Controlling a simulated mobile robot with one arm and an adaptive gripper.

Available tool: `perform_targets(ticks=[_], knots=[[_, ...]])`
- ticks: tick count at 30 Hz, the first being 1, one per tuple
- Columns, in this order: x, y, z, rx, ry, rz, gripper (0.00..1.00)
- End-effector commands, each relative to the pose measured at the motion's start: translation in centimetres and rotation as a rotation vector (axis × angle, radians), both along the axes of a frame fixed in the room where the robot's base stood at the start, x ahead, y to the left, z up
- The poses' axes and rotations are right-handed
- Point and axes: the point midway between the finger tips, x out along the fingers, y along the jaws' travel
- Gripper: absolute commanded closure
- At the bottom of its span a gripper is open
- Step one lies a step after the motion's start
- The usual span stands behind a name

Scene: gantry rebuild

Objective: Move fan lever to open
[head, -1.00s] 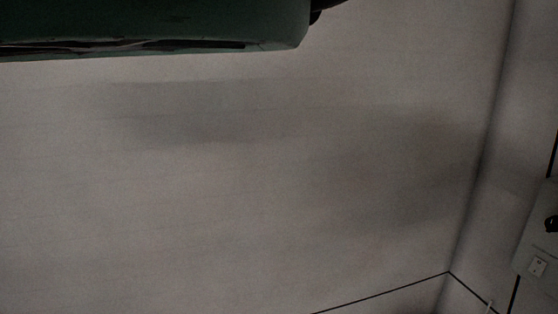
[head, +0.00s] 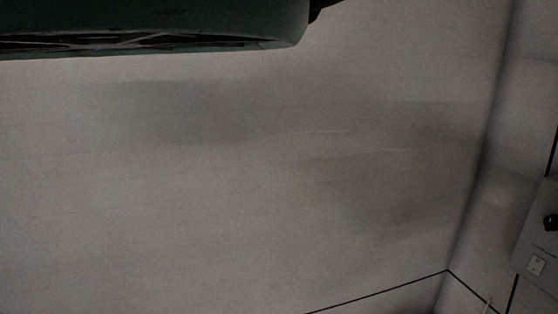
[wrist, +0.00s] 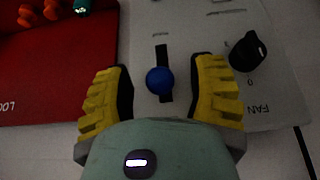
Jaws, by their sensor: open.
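In the wrist view, a lever with a round blue knob (wrist: 159,80) stands in a black slot on a pale grey panel (wrist: 205,30) marked FAN. My gripper (wrist: 163,78) is open. Its yellow ridged fingers stand left and right of the blue knob, with a gap on each side. A black turning knob (wrist: 248,52) sits to the right of my right finger, with a 0 mark below it. The lever's base is partly hidden by the blue knob. I cannot tell how far the fingers are above the panel.
A red panel (wrist: 60,75) with orange parts (wrist: 50,10) adjoins on the left in the wrist view. In the head view, a panel with a black knob (head: 551,222) and a small white plate (head: 537,265) is at the right edge. The pale surface (head: 230,200) is bare.

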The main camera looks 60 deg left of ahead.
Motion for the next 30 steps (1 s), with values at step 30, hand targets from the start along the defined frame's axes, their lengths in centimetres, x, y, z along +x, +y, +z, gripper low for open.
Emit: perform_targets(ticks=[30], knots=[[-0.1, 0.4, -1.3, -0.024, -0.076, 0.005, 0.44]])
